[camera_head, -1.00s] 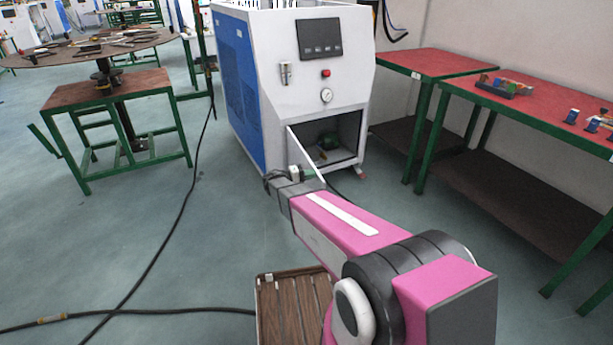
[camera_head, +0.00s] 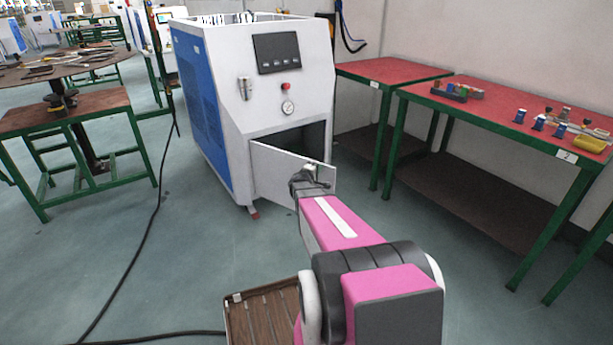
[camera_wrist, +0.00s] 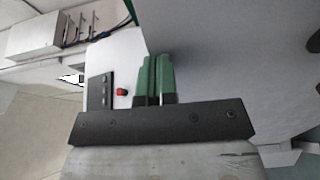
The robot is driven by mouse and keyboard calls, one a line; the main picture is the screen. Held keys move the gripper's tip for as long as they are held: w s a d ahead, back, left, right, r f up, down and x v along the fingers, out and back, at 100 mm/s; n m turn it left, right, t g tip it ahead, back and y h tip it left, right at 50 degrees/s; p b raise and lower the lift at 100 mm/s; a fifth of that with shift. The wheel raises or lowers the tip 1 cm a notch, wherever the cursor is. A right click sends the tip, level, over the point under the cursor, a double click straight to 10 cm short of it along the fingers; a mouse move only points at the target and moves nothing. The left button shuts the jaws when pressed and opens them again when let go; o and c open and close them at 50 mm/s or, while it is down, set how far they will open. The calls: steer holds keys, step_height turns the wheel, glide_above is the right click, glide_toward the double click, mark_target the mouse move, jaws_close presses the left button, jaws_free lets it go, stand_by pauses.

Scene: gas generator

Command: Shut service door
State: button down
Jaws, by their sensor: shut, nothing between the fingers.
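The white service door (camera_head: 275,167) hangs at the lower front of the white and blue generator cabinet (camera_head: 262,110). It is hinged at its left side and stands partly open, with the dark compartment (camera_head: 309,137) showing above and behind it. My gripper (camera_head: 312,170) is at the door's free right end, on its outer side as seen in the head view. In the wrist view, the green fingers of my gripper (camera_wrist: 154,78) are pressed together and empty. A large grey surface, which looks like the door (camera_wrist: 225,65), lies close on their right. Whether they touch it I cannot tell.
Red-topped tables (camera_head: 520,116) with small parts stand along the right wall. A green-framed stand (camera_head: 75,115) is at the left. A black cable (camera_head: 140,250) crosses the floor on the left. A brown slatted surface (camera_head: 265,312) shows low in front.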

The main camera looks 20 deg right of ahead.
steer(key=w+d+n+t+y, duration=0.1)
steer(key=w+d, duration=1.5)
steer(key=w, duration=0.4)
steer(key=w+d, duration=0.3)
steer(key=w, duration=1.8)
